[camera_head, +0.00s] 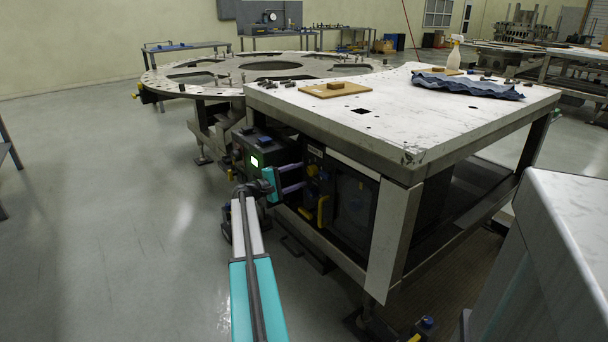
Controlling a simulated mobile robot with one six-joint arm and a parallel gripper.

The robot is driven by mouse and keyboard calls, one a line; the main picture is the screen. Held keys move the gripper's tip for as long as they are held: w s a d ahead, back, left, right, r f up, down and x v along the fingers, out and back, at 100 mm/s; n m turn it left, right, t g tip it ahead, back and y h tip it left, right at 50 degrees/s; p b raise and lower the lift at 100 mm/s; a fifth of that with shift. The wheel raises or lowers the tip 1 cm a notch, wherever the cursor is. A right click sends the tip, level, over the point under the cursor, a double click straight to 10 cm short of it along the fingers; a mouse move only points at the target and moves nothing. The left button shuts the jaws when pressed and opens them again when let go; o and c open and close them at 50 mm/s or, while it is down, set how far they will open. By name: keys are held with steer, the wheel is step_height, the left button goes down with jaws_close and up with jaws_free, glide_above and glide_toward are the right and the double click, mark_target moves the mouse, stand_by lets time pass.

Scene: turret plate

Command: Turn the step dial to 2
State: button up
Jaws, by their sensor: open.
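My gripper (302,177) is at the front of the dark control boxes under the white table. Its two purple fingers are apart, one above the other, and point at the panel. No object shows between them. I cannot tell whether the fingers touch anything.
The white table (400,125) overhangs the panel, with a board, blue cloth and spray bottle on top. A yellow handle (323,210) is just below right of my gripper. The round turret plate (215,78) stands behind. The floor at left is clear.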

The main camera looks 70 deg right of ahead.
steer(key=v, duration=1)
steer(key=shift+p, duration=0.45)
steer(key=shift+f, duration=0.1)
